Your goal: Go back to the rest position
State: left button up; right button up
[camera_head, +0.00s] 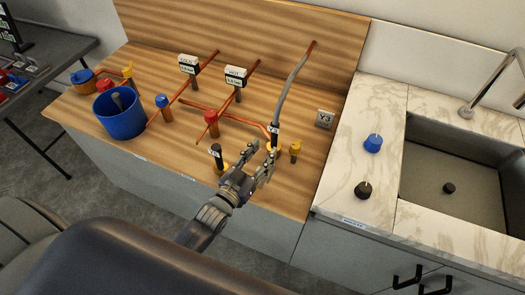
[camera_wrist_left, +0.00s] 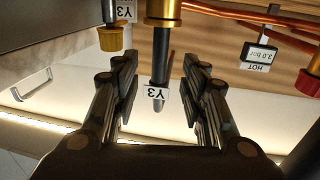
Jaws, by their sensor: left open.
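My left gripper (camera_head: 261,162) reaches over the front edge of the wooden bench, its fingers spread and pointing to the back. In the left wrist view its two fingers (camera_wrist_left: 158,85) stand apart. A dark rod with a Y3 tag (camera_wrist_left: 160,62) shows in the gap between them in that view, below a brass fitting (camera_wrist_left: 163,10). My right gripper is not in view.
The wooden bench (camera_head: 130,165) carries copper pipes (camera_head: 185,92), a blue bucket (camera_head: 119,112), and gauges marked cold (camera_head: 188,64) and hot (camera_head: 235,76). A grey hose (camera_head: 290,85) rises behind the gripper. A marble counter (camera_head: 380,100) with a sink (camera_head: 455,165) is at the right.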

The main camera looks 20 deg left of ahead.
pick_arm(q)
jog(key=shift+f, duration=0.1)
jog(key=shift+s+f+g+y, duration=0.4)
jog(key=shift+f+g, duration=0.05)
jog(key=shift+g, duration=0.25)
jog(key=s+f+g, duration=0.1)
jog(key=s+g, duration=0.1)
jog(key=s+g+y, duration=0.1)
jog(key=s, duration=0.2)
jog(key=s+f+g, duration=0.1)
jog(key=s+g, duration=0.1)
jog(key=shift+s+a+f+n+g, duration=0.2)
jog(key=shift+a+f+n+g, duration=0.1)
jog(key=shift+a, duration=0.1)
jog(key=s+a+g+y, duration=0.1)
jog(key=s+g, duration=0.6)
jog(key=s, duration=1)
notch_tip(320, 180, down, 26)
jog(key=s+f+g, duration=0.1)
jog(key=s, duration=0.1)
jog(key=s+a+f+g, duration=0.1)
jog(key=s+a+f, duration=0.2)
jog(key=s+f, duration=1.1)
jog(key=shift+s+m+g+y, duration=0.3)
jog(key=shift+s+m, duration=0.1)
jog(key=shift+s, duration=0.75)
